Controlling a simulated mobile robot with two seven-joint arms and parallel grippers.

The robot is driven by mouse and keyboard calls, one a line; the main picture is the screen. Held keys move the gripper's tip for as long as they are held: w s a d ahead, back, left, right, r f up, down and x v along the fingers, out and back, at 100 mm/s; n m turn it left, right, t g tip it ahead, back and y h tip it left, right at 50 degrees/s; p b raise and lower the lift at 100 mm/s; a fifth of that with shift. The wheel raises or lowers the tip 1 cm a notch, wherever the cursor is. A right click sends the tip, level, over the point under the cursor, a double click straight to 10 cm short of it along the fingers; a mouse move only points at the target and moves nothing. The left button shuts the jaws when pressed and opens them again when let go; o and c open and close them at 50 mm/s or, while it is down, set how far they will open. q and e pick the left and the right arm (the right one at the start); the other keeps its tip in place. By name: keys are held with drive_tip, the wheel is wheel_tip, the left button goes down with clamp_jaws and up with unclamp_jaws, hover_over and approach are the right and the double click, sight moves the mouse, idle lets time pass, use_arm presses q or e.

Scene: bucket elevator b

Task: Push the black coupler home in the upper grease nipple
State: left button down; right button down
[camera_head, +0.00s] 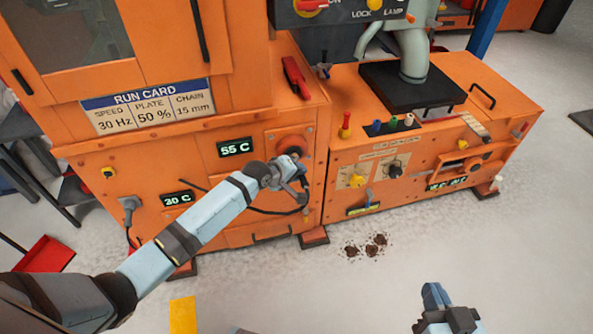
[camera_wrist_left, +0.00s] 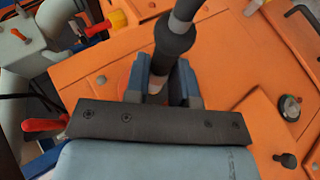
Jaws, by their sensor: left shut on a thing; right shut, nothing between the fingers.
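My left gripper (camera_head: 290,176) is at the front of the orange machine, just below a round red-orange boss (camera_head: 290,141). In the left wrist view the left gripper (camera_wrist_left: 161,82) is shut on the black coupler (camera_wrist_left: 174,40), with a paler section between the fingers. The coupler's far end and the upper grease nipple cannot be made out behind the gripper, so I cannot tell whether they touch. My right gripper (camera_head: 438,294) is shut and empty, low above the floor at the bottom of the head view.
A black hose (camera_head: 270,211) loops below the left gripper along the machine front. The 55 C display (camera_head: 235,148) is left of the boss. A lower orange cabinet (camera_head: 400,165) stands to the right.

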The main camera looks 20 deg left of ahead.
idle(0.4)
use_arm(q)
drive_tip(key=shift+p, duration=0.5)
idle(0.5)
drive_tip(key=shift+p, duration=0.4)
drive_tip(key=shift+w+a+b, duration=0.2)
drive_tip(key=shift+w+a, duration=0.25)
drive_tip(key=shift+w, duration=0.2)
drive_tip(key=shift+w+a+b, duration=0.2)
drive_tip(key=shift+w+a, duration=0.2)
drive_tip(key=shift+w, duration=0.2)
drive_tip(key=c, duration=0.9)
unclamp_jaws()
